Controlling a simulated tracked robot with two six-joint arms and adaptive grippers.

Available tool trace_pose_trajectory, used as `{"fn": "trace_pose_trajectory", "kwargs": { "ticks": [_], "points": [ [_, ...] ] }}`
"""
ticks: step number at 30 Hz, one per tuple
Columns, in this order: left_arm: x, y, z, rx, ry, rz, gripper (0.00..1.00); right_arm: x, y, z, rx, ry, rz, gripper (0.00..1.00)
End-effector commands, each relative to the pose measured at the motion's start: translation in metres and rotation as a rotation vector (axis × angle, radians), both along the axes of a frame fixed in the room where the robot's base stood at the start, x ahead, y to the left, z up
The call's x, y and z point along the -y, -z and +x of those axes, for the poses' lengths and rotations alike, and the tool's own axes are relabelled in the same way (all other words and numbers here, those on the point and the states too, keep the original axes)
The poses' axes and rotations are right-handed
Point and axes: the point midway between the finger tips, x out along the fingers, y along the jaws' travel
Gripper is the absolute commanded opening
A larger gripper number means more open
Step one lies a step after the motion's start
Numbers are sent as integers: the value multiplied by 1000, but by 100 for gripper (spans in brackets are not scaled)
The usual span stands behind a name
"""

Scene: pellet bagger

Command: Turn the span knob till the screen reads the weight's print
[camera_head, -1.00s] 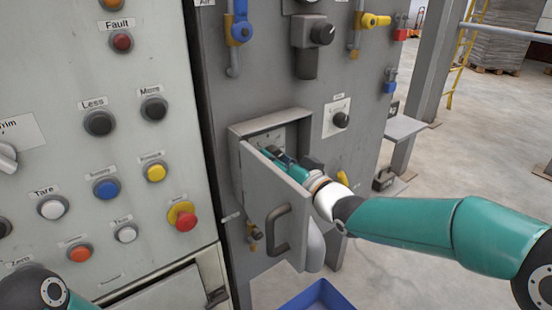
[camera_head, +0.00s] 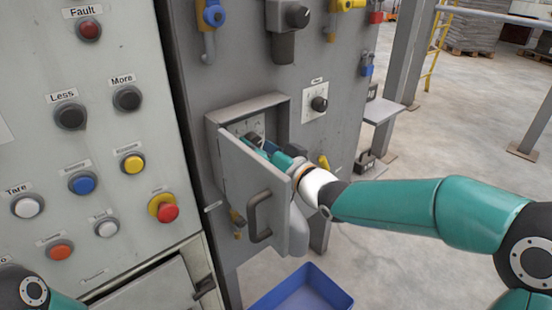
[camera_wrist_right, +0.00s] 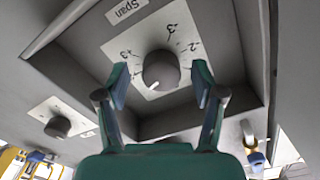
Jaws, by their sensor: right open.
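The span knob (camera_wrist_right: 160,70) is a round dark knob on a white scale plate inside an open grey box, under a "Span" label (camera_wrist_right: 126,10). In the right wrist view its pale pointer mark faces down and slightly left. My right gripper (camera_wrist_right: 160,84) is open, with one finger on each side of the knob; whether they touch it I cannot tell. In the head view my right gripper (camera_head: 268,150) reaches into the box, partly hidden by the door. My left arm shows at the bottom left corner, its gripper out of view. No screen is in view.
The box door (camera_head: 248,190) stands open in front of my right gripper. Another knob (camera_head: 319,104) is on the cabinet beside the box. Push buttons, including a red stop button (camera_head: 167,212), fill the left panel. A blue bin (camera_head: 335,300) stands below.

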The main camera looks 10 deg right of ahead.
Motion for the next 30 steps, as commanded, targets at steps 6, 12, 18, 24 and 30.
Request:
{"fn": "trace_pose_trajectory", "kwargs": {
  "ticks": [6,12,18,24,30],
  "points": [
    [0,0,0,0,0,0,40,20,0,-32,0,2,-1,68],
    [0,0,0,0,0,0,40,40,0,-67,0,4,0,68],
    [0,0,0,0,0,0,40,53,1,-90,-1,2,0,68],
    [0,0,0,0,0,0,40,55,2,-96,-2,0,0,68],
    [0,1,0,-1,0,0,40,55,2,-96,-2,0,0,68]
  ]
}}
